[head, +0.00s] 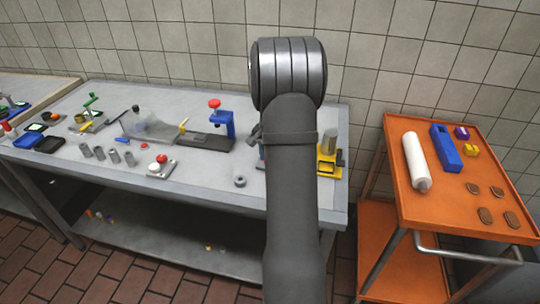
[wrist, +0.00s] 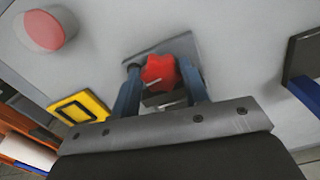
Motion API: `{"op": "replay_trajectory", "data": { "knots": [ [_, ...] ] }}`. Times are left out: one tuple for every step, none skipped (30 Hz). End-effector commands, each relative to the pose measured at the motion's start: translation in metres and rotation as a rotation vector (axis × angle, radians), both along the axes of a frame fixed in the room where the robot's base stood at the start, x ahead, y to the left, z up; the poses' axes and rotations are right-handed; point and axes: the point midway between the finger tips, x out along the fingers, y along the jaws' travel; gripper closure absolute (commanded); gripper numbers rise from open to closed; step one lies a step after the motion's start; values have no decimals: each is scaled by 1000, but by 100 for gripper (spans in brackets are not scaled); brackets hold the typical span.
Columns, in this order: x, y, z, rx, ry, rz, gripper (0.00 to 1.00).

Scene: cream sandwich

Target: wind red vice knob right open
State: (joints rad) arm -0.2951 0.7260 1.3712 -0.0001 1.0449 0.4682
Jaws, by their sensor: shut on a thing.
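The red vice knob (wrist: 160,72) is a lobed red knob in the middle of the wrist view. It sits over a grey metal plate (wrist: 182,50) on the bench. My gripper (wrist: 162,80) has one blue-grey finger on each side of the knob and is shut on it. Metal vice parts show dimly below the knob, between the fingers; how far the vice is open cannot be told. In the head view my arm hides the knob, the vice and most of my gripper.
A yellow-framed device (wrist: 80,107) stands close by; it also shows in the head view (head: 327,168). A blue stand with a red top (head: 222,122) is left of my arm. A grey ring (head: 239,181) lies near the front. An orange trolley (head: 400,205) stands right.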

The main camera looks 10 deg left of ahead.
Motion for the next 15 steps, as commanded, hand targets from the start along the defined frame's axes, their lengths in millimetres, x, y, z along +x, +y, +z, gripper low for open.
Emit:
{"op": "replay_trajectory", "data": {
  "knots": [
    [0,0,1,1,-1,13,82],
    [0,0,1,1,-1,19,82],
    [0,0,1,1,-1,25,82],
    [0,0,1,1,-1,30,82],
    [0,0,1,1,-2,34,82],
    [0,0,1,1,-2,37,82],
    [0,0,1,1,-2,39,82],
    [0,0,1,1,-2,40,82],
    [0,0,1,1,-2,41,82],
    [0,0,1,1,-2,41,82],
    [0,0,1,1,-2,41,82],
    [0,0,1,1,-2,40,82],
    [0,0,1,1,-2,40,82],
    [0,0,1,1,-2,40,82],
    [0,0,1,1,-2,40,82]
  ]
}}
